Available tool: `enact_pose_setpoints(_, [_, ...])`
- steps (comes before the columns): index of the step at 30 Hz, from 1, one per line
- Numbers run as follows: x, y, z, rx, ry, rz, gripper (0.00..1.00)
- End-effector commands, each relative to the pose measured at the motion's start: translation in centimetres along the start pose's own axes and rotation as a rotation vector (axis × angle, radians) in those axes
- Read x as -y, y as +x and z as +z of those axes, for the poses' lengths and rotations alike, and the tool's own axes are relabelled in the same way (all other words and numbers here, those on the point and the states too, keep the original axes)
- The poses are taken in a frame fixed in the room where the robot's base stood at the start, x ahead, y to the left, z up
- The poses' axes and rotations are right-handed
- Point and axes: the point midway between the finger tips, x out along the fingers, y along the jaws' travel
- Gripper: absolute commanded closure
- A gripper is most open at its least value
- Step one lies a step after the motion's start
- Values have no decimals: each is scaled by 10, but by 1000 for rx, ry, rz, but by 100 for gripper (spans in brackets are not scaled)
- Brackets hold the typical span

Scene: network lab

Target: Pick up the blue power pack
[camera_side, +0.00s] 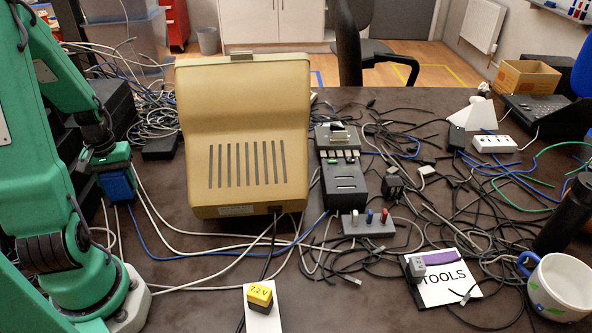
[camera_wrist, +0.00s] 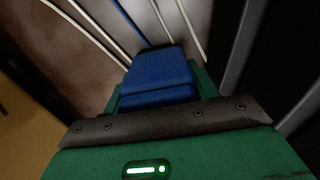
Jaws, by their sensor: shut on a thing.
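The blue power pack (camera_side: 118,184) is a small blue block at the left of the side view, just under the end of my green arm. My gripper (camera_side: 112,165) is shut on it and partly covers its top. In the wrist view the blue power pack (camera_wrist: 158,75) sticks out beyond my gripper (camera_wrist: 160,97), with green jaw parts on both sides of it. Cables run behind it. I cannot tell how far its lower end is from the table.
A beige monitor-like case (camera_side: 245,135) stands right of my gripper. White and blue cables cross the table nearby. A TOOLS card (camera_side: 445,279), black cables and a mug (camera_side: 560,287) fill the right.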

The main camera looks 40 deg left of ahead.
Motion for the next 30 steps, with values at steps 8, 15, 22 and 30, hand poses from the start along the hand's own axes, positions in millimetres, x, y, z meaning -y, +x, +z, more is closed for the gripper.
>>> enact_pose_setpoints(8, [0, -24, -1, -6, 0, 0, 77])
enact_pose_setpoints(15, [-18, -47, 9, -4, 5, 0, 77])
enact_pose_setpoints(22, [-50, -69, 26, -5, 7, 1, 77])
enact_pose_setpoints(30, [-82, -91, 44, -4, 5, 1, 77])
